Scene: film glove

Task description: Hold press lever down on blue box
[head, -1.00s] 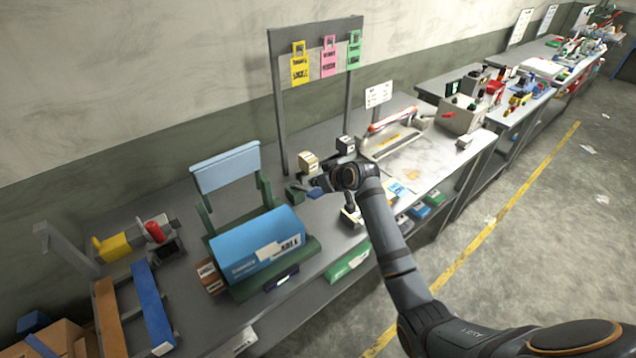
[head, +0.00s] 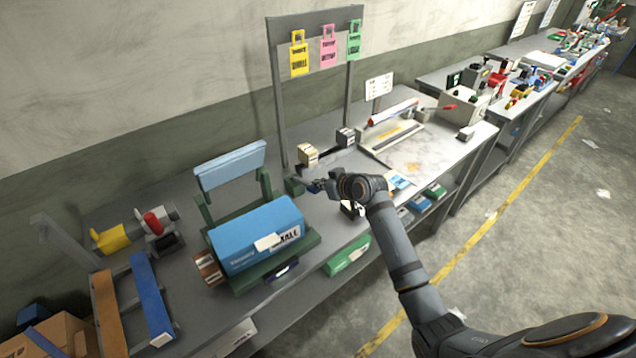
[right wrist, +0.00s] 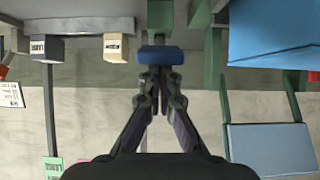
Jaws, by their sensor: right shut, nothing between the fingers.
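The blue box (head: 253,235) with a white label sits on the green base of the press (head: 308,238). The press's light-blue plate (head: 230,165) is raised on green arms behind the box. To the right of the box is a green lever (head: 293,187) with a dark-blue grip (head: 313,188); the grip also shows in the right wrist view (right wrist: 160,56). My right gripper (head: 326,184) is shut and empty, its tips together right by the grip in the right wrist view (right wrist: 160,76). I cannot tell whether they touch it. My left gripper is not in view.
Small cream (head: 308,155) and dark (head: 346,138) blocks stand behind my gripper. A frame with hanging tags (head: 328,48) rises at the back. A red-and-yellow tool (head: 150,222) and a blue bar (head: 152,298) lie left.

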